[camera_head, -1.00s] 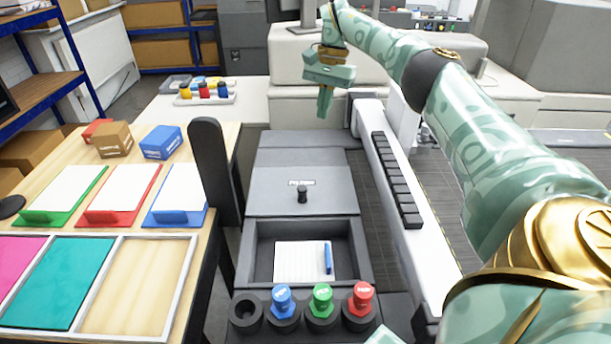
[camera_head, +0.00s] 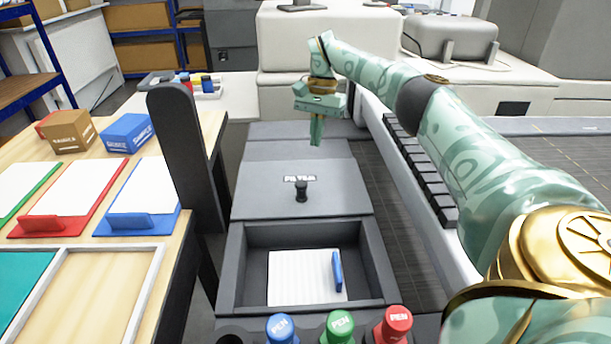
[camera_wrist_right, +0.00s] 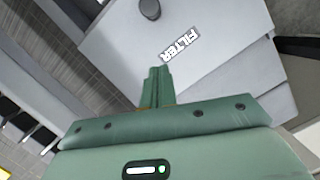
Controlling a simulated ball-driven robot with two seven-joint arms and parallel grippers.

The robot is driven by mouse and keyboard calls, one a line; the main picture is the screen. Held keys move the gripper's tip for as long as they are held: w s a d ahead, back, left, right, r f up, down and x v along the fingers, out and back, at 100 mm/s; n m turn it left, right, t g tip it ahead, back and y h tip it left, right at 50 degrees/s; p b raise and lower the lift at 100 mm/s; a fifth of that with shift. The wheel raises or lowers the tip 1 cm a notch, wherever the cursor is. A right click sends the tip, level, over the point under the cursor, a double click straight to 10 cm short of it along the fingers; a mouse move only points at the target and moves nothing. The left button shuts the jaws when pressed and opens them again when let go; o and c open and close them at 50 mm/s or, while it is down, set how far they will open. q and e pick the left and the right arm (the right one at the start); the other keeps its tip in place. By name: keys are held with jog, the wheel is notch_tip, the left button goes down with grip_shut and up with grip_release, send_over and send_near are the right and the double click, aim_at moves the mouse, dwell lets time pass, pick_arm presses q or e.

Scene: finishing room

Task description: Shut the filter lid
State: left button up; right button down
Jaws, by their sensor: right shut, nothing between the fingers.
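The filter lid (camera_head: 268,196) is a flat grey panel with a dark knob (camera_head: 301,192) and a FILTER label. It lies behind an open grey compartment (camera_head: 234,268), whose inside shows a white lined pad (camera_head: 295,278) and a blue pen (camera_head: 337,272). In the right wrist view, the lid (camera_wrist_right: 112,52), its label and the knob (camera_wrist_right: 150,9) show past the fingers. My right gripper (camera_head: 316,143) is shut and empty, pointing down over the far part of the lid, behind the knob. I cannot tell whether it touches the lid. My left gripper is not in view.
A dark upright post (camera_head: 186,150) stands left of the lid. A white rail with dark blocks (camera_head: 425,172) runs along the right. Blue (camera_head: 280,328), green (camera_head: 340,326) and red (camera_head: 393,325) PEN-marked knobs line the front. A wooden table (camera_head: 100,275) with trays is at left.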

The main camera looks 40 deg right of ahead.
jog(key=b, duration=0.2)
send_over(309, 188)
jog(key=w+d, duration=0.1)
jog(key=d, duration=0.2)
jog(key=x, duration=0.2)
jog(key=d+x, duration=0.1)
jog(key=x, duration=0.2)
jog(key=w+x, duration=0.1)
jog(key=x, duration=0.1)
jog(key=shift+d+f, duration=0.2)
jog(key=shift+f, duration=0.35)
jog(key=a, duration=0.1)
jog(key=s+a, duration=0.1)
jog(key=shift+s+a+r+p, duration=0.15)
jog(key=shift+a+p, duration=0.2)
jog(key=shift+a, duration=0.05)
jog(key=shift+s+a, duration=0.15)
jog(key=shift+a, duration=0.3)
jog(key=shift+s, duration=0.1)
